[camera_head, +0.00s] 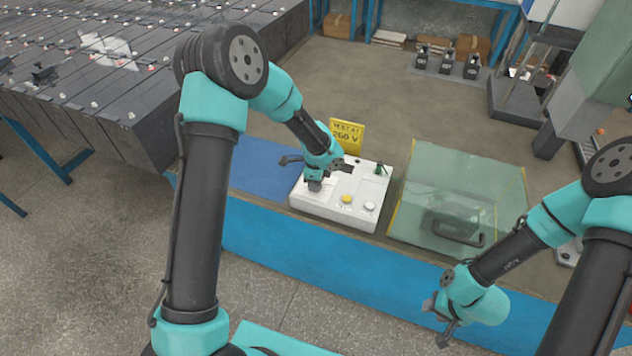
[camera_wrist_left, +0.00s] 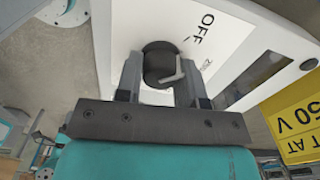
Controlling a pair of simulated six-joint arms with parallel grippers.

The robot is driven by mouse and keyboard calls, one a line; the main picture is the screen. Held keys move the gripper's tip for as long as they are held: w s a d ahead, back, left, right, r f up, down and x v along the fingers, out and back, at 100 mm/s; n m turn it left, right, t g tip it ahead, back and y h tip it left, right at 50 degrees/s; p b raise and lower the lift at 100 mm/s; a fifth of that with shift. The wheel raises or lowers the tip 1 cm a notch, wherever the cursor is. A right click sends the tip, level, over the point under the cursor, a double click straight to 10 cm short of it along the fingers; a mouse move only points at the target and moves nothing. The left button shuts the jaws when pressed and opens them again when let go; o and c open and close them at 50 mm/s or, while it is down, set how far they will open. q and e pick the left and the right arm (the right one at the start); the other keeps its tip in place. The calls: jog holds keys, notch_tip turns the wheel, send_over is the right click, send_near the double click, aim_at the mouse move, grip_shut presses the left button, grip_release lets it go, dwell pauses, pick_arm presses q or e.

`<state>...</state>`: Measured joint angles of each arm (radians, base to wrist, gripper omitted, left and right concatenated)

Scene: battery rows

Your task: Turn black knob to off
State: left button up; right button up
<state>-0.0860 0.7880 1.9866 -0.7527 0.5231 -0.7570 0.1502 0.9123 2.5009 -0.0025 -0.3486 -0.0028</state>
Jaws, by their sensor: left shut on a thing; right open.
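The black knob (camera_wrist_left: 160,66) sits on a white control panel and shows between my left gripper's fingers in the left wrist view. It has a light grey pointer bar. The word OFF (camera_wrist_left: 200,27) is printed on the panel near the knob. My left gripper (camera_wrist_left: 159,80) is shut on the knob, one finger on each side. In the head view my left gripper (camera_head: 314,184) is over the left part of the white control box (camera_head: 332,211), and the knob is mostly hidden there. My right gripper (camera_head: 443,325) is open and empty at the lower right, in front of the bench.
A yellow sign (camera_head: 346,134) stands behind the box. A yellow button (camera_head: 346,199), a white button (camera_head: 370,207) and a green switch (camera_head: 380,169) are on the box. A clear cover (camera_head: 465,172) stands to its right. Blue mat (camera_head: 258,168) lies bare to its left.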

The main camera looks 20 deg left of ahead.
pick_arm(q)
jog(key=n, duration=0.4)
dwell(0.5)
jog(key=o, duration=0.9)
notch_tip(320, 180, up, 18)
jog(key=shift+f, duration=0.25)
dwell(0.4)
